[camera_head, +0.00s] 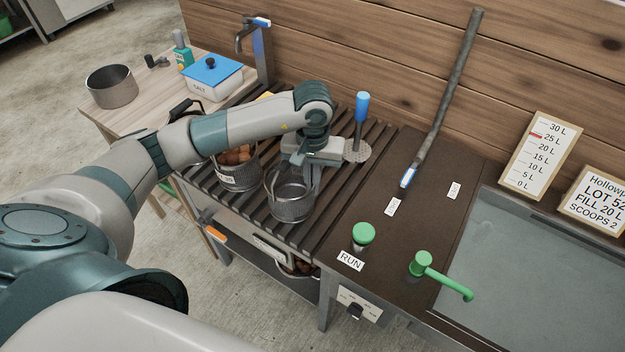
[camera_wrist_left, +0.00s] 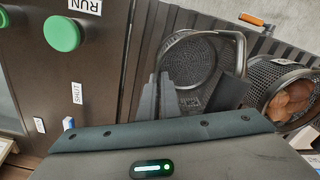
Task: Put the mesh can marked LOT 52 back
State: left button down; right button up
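An empty wire mesh can (camera_head: 291,207) stands upright on or just above the dark slatted rack; no lot mark on it is readable. My left gripper (camera_head: 304,172) is at its rim on the far side. My right gripper is not in view.
The slatted rack (camera_head: 385,148) has a blue-handled skimmer (camera_head: 361,115) at the back. To the right are a green RUN button (camera_head: 363,234), a green tap handle (camera_head: 440,276) and a water basin (camera_head: 540,265). A LOT 52 sign (camera_head: 596,200) stands behind. A pot (camera_head: 112,87) is far left.

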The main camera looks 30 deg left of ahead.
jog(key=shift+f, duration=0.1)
pick_arm(q)
jog(key=shift+f, duration=0.15)
jog(key=c, duration=2)
grip_release()
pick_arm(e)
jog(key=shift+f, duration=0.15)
pick_arm(q)
jog(key=shift+r, duration=0.25)
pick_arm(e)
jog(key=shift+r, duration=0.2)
